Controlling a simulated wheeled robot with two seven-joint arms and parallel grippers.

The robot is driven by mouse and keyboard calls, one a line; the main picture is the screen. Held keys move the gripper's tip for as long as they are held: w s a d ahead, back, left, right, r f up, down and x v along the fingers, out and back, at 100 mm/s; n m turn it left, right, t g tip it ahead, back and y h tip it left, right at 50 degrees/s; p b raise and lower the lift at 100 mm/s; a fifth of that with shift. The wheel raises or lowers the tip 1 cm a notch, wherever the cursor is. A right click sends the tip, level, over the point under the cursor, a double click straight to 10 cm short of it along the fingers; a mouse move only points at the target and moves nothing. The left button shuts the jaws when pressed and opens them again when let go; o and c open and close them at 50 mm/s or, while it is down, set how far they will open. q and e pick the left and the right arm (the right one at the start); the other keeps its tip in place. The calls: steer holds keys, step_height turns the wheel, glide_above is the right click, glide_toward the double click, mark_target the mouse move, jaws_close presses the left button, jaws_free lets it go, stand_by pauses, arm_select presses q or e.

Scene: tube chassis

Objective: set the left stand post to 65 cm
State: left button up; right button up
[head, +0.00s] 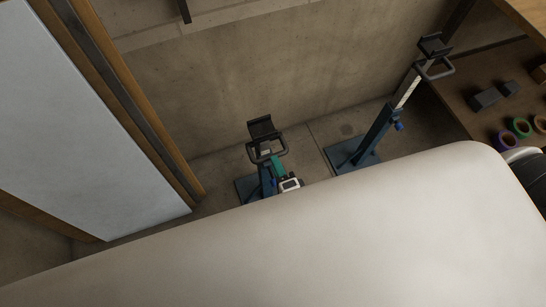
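The left stand post (266,180) stands low on a dark blue base plate, with a black cradle (262,130) and a looped handle (268,150) on top. A teal piece with a small white-and-black part beside the post looks like my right gripper (278,167). It is just below the handle; I cannot tell whether it touches the post or is open. My large white arm link hides what lies below it. The right stand post (378,132) is raised higher, with a pale scale strip (407,90) and a blue knob (399,126). My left gripper is not in view.
A concrete wall (260,75) rises behind the stands. A pale blue panel in a wooden frame (85,120) stands at left. A brown shelf (462,88) at right holds dark blocks (485,98) and coloured rings (520,127). Bare floor lies between the stands.

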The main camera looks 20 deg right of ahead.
steer(key=v, duration=0.8)
steer(key=shift+f, duration=0.1)
